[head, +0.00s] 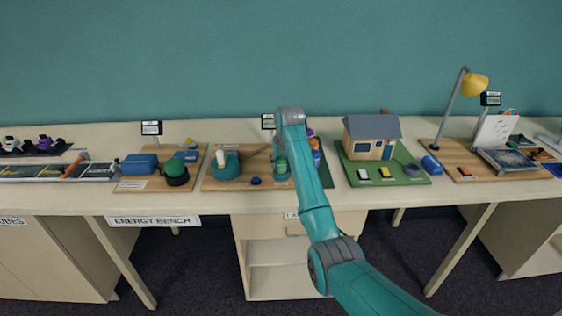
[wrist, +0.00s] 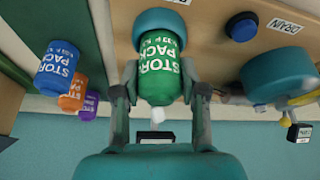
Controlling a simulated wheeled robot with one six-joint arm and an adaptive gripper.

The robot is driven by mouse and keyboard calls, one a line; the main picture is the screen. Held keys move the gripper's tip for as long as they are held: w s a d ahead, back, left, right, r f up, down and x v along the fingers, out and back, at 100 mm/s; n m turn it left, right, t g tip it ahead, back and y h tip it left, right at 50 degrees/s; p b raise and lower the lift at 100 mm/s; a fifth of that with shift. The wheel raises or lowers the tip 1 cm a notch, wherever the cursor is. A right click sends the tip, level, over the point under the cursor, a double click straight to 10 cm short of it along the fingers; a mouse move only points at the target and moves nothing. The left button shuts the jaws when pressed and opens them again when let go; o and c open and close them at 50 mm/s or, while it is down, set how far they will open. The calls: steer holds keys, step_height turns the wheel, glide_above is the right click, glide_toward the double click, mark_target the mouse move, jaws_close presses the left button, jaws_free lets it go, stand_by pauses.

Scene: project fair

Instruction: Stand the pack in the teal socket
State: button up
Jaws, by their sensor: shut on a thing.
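My gripper (wrist: 158,70) is shut on the green store pack (wrist: 160,88), with one finger on each side of it. The pack has a white label and a small white tip that points to the bottom of the wrist view. The teal socket (wrist: 160,18) is at the top of that view. The pack's far end meets or overlaps the socket's rim; I cannot tell how deep it sits, if at all. In the head view the green pack (head: 281,166) is upright over the wooden board, partly behind my arm. The socket is hard to make out there.
Blue (wrist: 57,70), orange (wrist: 72,96) and purple (wrist: 88,106) packs stand in a row beside the held pack. A teal drum (wrist: 280,75) and blue button (wrist: 243,28) are on the other side. A model house (head: 372,137) stands to the right.

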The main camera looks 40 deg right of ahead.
steer(key=shift+f, duration=0.45)
steer(key=o, duration=0.9)
steer(key=shift+r, duration=0.15)
steer(key=v, duration=1)
steer(key=shift+r, duration=0.4)
steer(key=shift+s, duration=0.2)
